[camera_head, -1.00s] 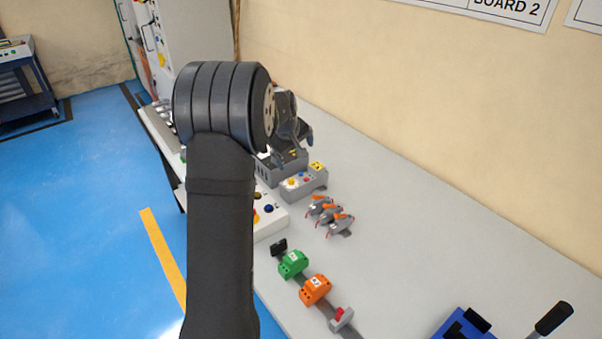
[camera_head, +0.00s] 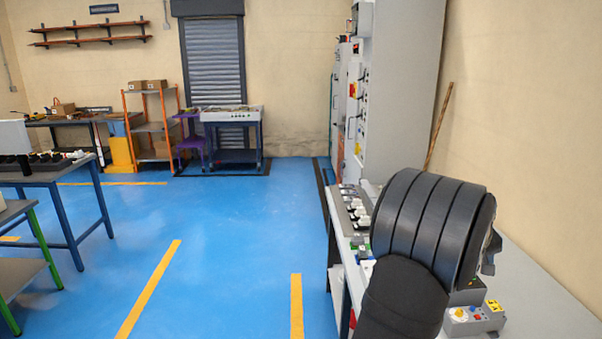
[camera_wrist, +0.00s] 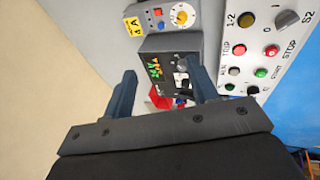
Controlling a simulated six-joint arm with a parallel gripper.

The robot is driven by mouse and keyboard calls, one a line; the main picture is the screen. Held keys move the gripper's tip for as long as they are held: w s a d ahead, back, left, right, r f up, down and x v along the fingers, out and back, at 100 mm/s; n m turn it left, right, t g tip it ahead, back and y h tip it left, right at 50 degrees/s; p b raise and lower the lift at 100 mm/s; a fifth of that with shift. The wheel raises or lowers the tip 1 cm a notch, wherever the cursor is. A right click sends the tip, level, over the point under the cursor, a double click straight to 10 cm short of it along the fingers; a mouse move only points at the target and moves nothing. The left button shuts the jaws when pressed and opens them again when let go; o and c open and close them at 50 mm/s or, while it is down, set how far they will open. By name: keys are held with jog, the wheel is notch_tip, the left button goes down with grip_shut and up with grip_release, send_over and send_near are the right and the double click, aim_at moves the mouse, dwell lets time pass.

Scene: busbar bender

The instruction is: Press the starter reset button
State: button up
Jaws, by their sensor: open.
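No readable label marks either button as the reset. The same box (camera_head: 473,319) shows at the lower right of the head view, partly cut off. My gripper (camera_wrist: 160,82) is open and empty, its fingers apart over a dark unit (camera_wrist: 166,71) with green and orange markings. The grey box lies beyond the fingertips in the picture. In the head view my arm hides most of the gripper.
A white panel (camera_wrist: 252,60) with STOP and START buttons stands on the right in the wrist view. A red part shows between the fingers. In the head view a tall grey cabinet (camera_head: 408,90) stands behind the bench, with open blue floor to the left.

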grip_shut()
dwell(1.3)
